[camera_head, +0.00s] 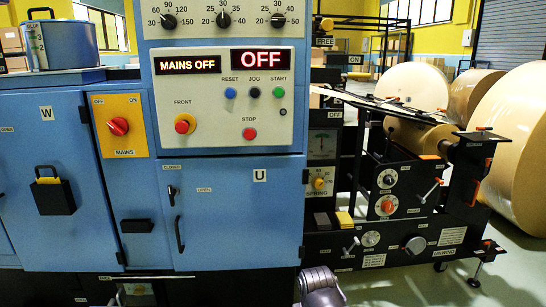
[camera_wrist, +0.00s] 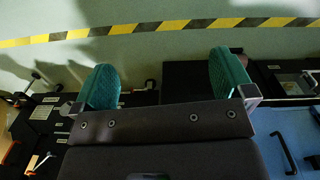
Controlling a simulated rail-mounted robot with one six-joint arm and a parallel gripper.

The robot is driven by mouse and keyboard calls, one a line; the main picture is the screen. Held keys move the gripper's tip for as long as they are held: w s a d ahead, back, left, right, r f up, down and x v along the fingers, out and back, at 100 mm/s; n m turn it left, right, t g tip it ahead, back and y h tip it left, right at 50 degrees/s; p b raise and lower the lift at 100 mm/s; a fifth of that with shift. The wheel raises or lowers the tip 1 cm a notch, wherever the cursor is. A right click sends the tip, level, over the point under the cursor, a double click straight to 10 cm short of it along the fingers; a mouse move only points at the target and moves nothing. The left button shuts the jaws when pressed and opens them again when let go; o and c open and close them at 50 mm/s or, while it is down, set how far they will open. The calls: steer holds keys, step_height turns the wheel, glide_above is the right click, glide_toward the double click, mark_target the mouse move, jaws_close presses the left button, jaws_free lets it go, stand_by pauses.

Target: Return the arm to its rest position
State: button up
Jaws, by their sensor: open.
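My gripper (camera_wrist: 166,82) shows in the wrist view with its two green finger pads wide apart and nothing between them. Behind the pads in that view lie dark machine parts and the green floor. In the head view only a grey piece of my arm (camera_head: 320,287) shows at the bottom edge, in front of the machine; my gripper is not seen there. The blue machine cabinet (camera_head: 245,225) stands before me, and its blue side also shows at the lower right of the wrist view (camera_wrist: 285,130).
The control panel (camera_head: 222,95) reads "MAINS OFF" and "OFF". The black unwind frame (camera_head: 400,240) and large paper rolls (camera_head: 515,140) stand at right. A yellow-black floor stripe (camera_wrist: 150,28) crosses clear floor.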

steer(key=s+d+m, duration=0.2)
steer(key=d, duration=0.6)
step_height(320, 180, up, 32)
steer(key=p, duration=3.1)
steer(key=shift+w+a+p, duration=0.15)
steer(key=shift+a+p, duration=0.2)
steer(key=shift+p, duration=0.05)
steer(key=shift+f, duration=0.1)
